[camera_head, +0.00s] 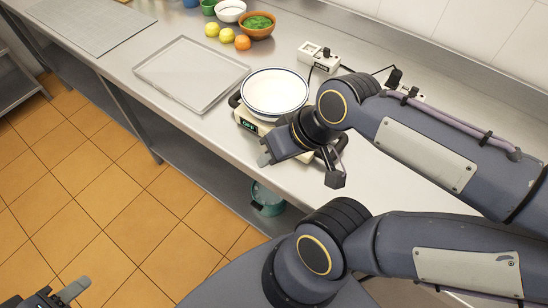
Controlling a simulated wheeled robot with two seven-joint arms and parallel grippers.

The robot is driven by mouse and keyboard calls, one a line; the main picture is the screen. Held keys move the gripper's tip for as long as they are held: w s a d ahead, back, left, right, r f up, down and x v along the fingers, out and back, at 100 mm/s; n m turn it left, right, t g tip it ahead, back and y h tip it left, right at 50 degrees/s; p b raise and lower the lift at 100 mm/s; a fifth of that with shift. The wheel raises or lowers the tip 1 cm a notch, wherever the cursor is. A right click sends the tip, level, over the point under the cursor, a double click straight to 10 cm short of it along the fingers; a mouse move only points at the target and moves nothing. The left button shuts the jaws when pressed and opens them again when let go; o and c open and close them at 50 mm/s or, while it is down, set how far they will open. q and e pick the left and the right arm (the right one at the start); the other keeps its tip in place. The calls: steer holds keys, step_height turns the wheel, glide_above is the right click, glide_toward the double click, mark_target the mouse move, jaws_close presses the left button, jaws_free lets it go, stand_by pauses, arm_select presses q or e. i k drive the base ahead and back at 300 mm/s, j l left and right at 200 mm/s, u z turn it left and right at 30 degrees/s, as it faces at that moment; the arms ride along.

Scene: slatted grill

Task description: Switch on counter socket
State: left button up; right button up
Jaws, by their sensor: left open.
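A white socket block (319,56) with black parts on it lies on the counter near the back wall, with a dark cable by it. Whether its switch is on is too small to tell. A second dark plug (395,77) with a pale block shows further right, partly hidden by my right arm. My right gripper (300,169) is over the counter's front edge, in front of the cooker, apart from the socket block. Its fingers look spread and nothing shows between them. My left gripper (63,293) is open at the bottom left corner, over the floor, partly cut off and far from the sockets.
A blue-rimmed white pot (275,92) stands on a cooker with a lit green display (248,124). A grey tray (190,72), yellow fruit (212,29), an orange (242,42) and a bowl of greens (257,24) are to the left. A teal pot (267,199) sits below.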

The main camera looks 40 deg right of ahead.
mark_target(413, 91)
steer(key=j+z, duration=0.1)
steer(key=z, duration=3.15)
steer(key=i+j+z, duration=0.15)
steer(key=z, duration=0.4)
